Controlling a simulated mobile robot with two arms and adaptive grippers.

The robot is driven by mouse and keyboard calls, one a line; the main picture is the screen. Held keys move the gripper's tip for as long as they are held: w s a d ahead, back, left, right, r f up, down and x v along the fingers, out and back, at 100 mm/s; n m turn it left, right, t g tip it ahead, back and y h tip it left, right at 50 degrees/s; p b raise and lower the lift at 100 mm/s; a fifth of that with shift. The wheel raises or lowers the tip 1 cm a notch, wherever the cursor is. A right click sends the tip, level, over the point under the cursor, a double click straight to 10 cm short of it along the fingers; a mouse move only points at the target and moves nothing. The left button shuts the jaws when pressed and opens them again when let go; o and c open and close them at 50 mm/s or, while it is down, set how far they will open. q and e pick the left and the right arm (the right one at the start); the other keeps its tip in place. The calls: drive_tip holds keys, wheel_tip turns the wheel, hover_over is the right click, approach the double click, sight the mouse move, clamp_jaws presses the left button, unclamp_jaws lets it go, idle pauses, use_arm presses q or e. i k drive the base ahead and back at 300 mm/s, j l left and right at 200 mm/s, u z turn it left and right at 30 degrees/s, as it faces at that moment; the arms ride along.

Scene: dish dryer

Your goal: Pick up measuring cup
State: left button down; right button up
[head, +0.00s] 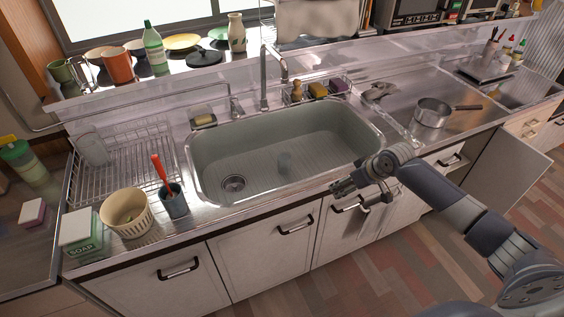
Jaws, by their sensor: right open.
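Another clear vessel (92,149) leans in the dish rack at the left. My right gripper (338,189) is open and empty near the sink's front right edge, to the right of and nearer than the clear object in the sink, apart from it. My left gripper is not in view.
The sink (330,143) is otherwise mostly bare. The wire dish rack (130,165), a cream basket (127,213), a blue-grey cup (173,203) with a red-handled utensil, and a soap box (82,236) stand left. A faucet (264,80) rises behind. A saucepan (432,113) sits right.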

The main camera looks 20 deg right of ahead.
sight(284, 159)
drive_tip(key=i+j, duration=0.2)
drive_tip(key=i, duration=0.25)
drive_tip(key=i+j, duration=0.15)
drive_tip(key=i, duration=0.3)
